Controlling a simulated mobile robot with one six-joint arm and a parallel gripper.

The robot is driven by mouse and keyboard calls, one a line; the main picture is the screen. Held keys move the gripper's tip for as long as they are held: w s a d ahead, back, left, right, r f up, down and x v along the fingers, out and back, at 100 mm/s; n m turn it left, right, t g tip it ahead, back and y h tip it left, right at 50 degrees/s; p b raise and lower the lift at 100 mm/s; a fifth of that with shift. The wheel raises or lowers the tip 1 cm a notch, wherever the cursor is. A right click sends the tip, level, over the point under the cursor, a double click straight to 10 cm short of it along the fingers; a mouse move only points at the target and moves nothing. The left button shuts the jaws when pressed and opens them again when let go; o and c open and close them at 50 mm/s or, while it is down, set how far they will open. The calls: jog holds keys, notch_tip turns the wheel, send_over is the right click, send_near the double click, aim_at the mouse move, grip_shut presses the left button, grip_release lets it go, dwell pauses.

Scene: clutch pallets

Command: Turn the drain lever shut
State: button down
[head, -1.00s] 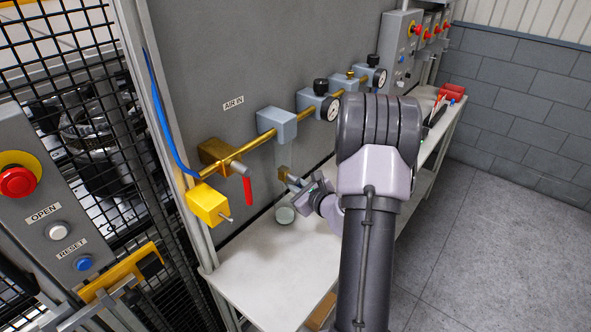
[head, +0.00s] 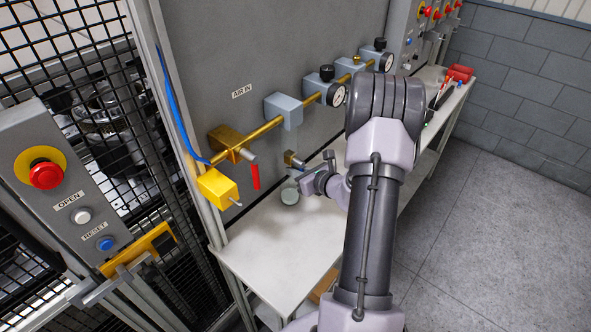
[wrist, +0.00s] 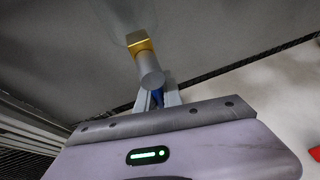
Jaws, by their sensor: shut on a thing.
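The drain valve shows in the wrist view as a brass block (wrist: 139,42) with a grey cylinder (wrist: 150,72) coming toward me. A small blue lever (wrist: 157,97) sits below the cylinder, between the fingers of my gripper (wrist: 158,99). My gripper is shut on this lever, and the fingers and cylinder partly hide it. In the head view my gripper (head: 303,176) is at the brass drain fitting (head: 292,159), under the grey filter head (head: 283,110). The lever cannot be made out there.
A small round cup (head: 289,196) stands on the white bench (head: 270,250) below the drain. A brass pipe with a red lever (head: 255,176), a yellow box (head: 220,187) and gauges (head: 337,95) run along the grey panel. A control box (head: 60,195) stands at left.

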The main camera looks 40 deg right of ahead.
jog(key=c, duration=1.5)
grip_release()
jog(key=p+v, duration=0.2)
jog(key=v, duration=1.5)
jog(key=shift+s, duration=0.2)
jog(key=shift+r, duration=0.1)
